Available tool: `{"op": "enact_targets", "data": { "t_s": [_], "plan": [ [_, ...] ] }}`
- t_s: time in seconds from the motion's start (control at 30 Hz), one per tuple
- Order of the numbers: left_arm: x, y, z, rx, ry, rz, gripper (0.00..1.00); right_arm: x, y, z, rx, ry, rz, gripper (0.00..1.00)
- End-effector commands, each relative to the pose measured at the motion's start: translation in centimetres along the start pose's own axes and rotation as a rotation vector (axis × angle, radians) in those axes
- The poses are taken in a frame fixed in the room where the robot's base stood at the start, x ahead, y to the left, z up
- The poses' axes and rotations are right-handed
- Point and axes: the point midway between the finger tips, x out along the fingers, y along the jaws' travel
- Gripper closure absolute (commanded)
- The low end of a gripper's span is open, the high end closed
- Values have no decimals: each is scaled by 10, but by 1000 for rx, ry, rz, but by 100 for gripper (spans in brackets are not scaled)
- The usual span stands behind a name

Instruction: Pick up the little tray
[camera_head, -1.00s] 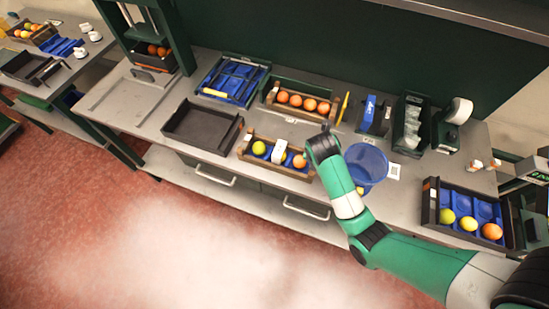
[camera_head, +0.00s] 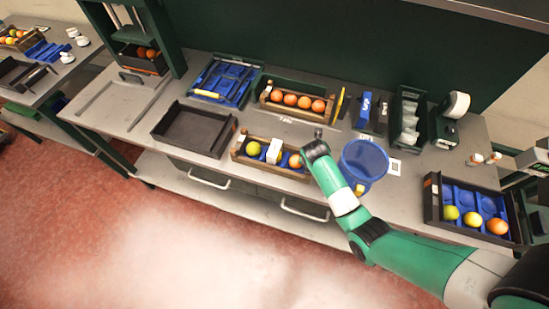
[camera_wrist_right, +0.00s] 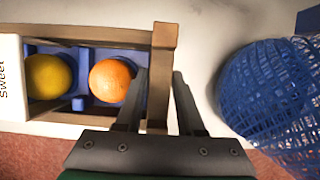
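A small wooden tray (camera_head: 238,152) with a blue insert stands near the front edge of the bench. It holds a yellow fruit (camera_head: 252,148), an orange (camera_head: 295,160) and a white card between them. In the right wrist view the tray's right end wall (camera_wrist_right: 162,60) lies between my right gripper's fingers (camera_wrist_right: 160,73). One finger is on the inner side by the orange (camera_wrist_right: 112,80), the other outside. The fingers are apart; I cannot tell whether they touch the wall. In the head view my wrist hides the tray's right end. My left gripper is out of view.
A blue mesh basket (camera_head: 364,160) stands close right of my right gripper. A second wooden tray (camera_head: 265,97) of oranges is behind. An empty black tray (camera_head: 195,130) lies to the left, and a black crate (camera_head: 431,200) with fruit to the right.

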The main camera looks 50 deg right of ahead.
Motion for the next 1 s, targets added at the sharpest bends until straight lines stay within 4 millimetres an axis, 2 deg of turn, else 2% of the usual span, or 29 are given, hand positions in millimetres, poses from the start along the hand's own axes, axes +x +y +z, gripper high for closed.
{"op": "enact_targets", "data": {
  "t_s": [0.1, 0.13, 0.3, 0.33, 1.0],
  "plan": [
    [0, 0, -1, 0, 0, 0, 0, -1, 0, 0, 0, 0, 0, 62],
    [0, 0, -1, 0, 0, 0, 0, -1, 0, 0, 0, 0, 0, 66],
    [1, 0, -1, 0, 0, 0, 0, -1, 0, 0, -1, 0, 0, 97],
    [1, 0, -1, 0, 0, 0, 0, -1, 0, 0, -1, 0, 0, 100],
    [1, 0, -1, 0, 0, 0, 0, -1, 0, 0, -1, 1, 0, 100]
  ]
}}
